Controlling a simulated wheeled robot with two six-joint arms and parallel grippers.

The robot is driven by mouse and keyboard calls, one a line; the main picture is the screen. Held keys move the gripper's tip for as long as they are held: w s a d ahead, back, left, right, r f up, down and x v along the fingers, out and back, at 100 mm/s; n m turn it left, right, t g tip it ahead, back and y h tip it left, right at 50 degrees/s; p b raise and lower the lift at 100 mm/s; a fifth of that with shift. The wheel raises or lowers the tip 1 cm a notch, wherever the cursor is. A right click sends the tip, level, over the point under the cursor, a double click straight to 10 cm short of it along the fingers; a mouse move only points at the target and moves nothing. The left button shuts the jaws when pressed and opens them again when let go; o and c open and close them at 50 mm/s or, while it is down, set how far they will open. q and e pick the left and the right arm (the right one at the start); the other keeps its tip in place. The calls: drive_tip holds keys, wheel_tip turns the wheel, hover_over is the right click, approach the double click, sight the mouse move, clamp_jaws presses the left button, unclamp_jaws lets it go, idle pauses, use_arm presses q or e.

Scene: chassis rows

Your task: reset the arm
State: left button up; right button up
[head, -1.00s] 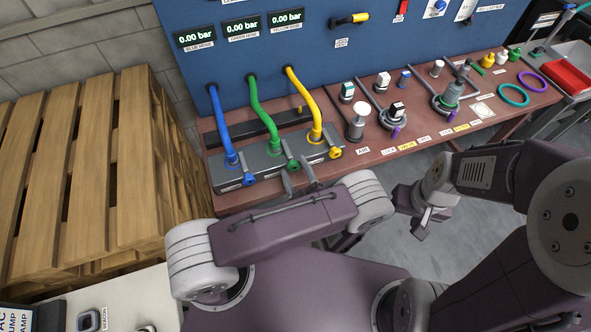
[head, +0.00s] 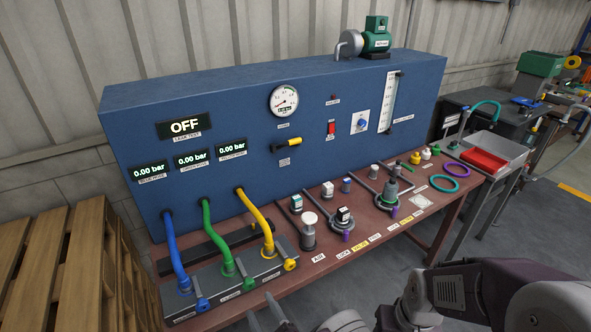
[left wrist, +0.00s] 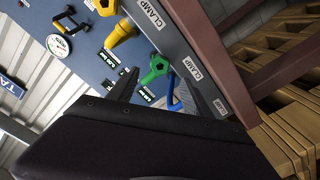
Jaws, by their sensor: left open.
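My left gripper (head: 268,318) shows at the bottom edge of the head view, in front of the hose clamp block (head: 215,292) on the bench. In the left wrist view its two dark fingers (left wrist: 168,88) stand apart with nothing held between them. The blue (left wrist: 173,92), green (left wrist: 156,70) and yellow (left wrist: 122,32) hose fittings show beyond the fingers. My right arm (head: 480,290) comes in at the lower right of the head view. Its gripper fingers cannot be made out.
The red-brown bench (head: 330,258) carries several fittings and rings. The blue panel (head: 240,95) stands behind it, reading OFF and 0.00 bar. Wooden pallets (head: 60,270) are at left; a red tray (head: 483,160) is at right. Grey floor (head: 530,215) is clear at lower right.

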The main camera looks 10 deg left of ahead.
use_arm(q)
drive_tip(key=w+a+r+n+g+y, duration=0.4)
drive_tip(key=a+r+n+g, duration=0.1)
drive_tip(key=a+r+n, duration=0.25)
drive_tip(key=s+a+r+n+g+h, duration=0.1)
drive_tip(key=s+a+r+n+g, duration=0.2)
drive_tip(key=s+a+n+g, duration=0.4)
drive_tip(key=s+a+r+n+g, duration=0.3)
drive_tip(key=a+r+n+g, duration=0.1)
drive_tip(key=n, duration=0.5)
drive_tip(key=s+d+f+n+g+h, duration=0.25)
drive_tip(key=s+n+h, duration=0.5)
drive_tip(key=n, duration=0.45)
drive_tip(key=w+d+f+n+t+h, duration=0.1)
drive_tip(key=w+d+n+t+h, duration=0.1)
drive_tip(key=d+n, duration=0.4)
drive_tip(key=w+d+f+n+t+h, duration=0.1)
drive_tip(key=w+d+n+t+h, duration=0.2)
drive_tip(key=n, duration=1.3)
drive_tip(key=d+h, duration=0.1)
drive_tip(key=d, duration=0.1)
drive_tip(key=shift+d, duration=0.35)
